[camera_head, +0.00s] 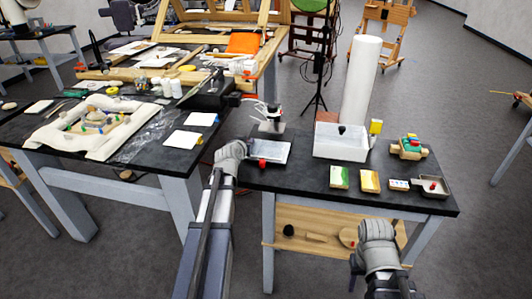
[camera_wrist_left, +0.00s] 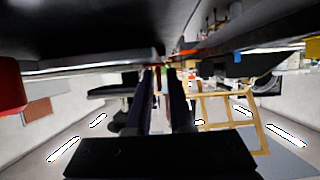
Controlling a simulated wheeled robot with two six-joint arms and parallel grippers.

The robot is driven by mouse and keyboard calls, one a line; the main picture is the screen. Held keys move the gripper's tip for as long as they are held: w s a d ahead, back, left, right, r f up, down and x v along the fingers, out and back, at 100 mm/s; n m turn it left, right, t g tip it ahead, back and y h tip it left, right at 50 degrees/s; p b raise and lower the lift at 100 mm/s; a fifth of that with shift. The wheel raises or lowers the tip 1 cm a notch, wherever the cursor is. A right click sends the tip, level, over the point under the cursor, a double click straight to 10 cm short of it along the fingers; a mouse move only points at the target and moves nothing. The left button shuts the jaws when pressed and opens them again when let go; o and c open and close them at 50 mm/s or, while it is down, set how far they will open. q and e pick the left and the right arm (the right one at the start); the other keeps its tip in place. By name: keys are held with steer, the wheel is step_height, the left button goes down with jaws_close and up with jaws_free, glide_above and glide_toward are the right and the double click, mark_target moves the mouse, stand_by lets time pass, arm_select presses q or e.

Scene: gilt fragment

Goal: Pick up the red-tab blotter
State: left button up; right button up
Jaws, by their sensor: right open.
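A flat grey pad with a pale rim (camera_head: 272,150) lies on the left part of the right-hand black table. A small red block or tab (camera_head: 262,163) shows at its front edge; this looks like the red-tab blotter. My left gripper (camera_head: 241,147) is at the pad's left side, low by the tabletop; its fingertips are hard to make out there. In the left wrist view, its two dark fingers (camera_wrist_left: 163,75) stand apart with a gap between them. A red block (camera_wrist_left: 10,86) shows at that view's left edge. My right gripper (camera_head: 376,222) is open in front of the table.
A green-topped block (camera_head: 339,177), a yellow-orange block (camera_head: 370,181) and a small pan (camera_head: 432,187) sit to the right. The left table (camera_head: 150,163) is crowded.

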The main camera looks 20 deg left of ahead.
arm_select(q)
jaws_close()
steer(key=shift+r, duration=0.2)
stand_by(0.6)
step_height(320, 180, up, 18)
steer(key=p, duration=1.8)
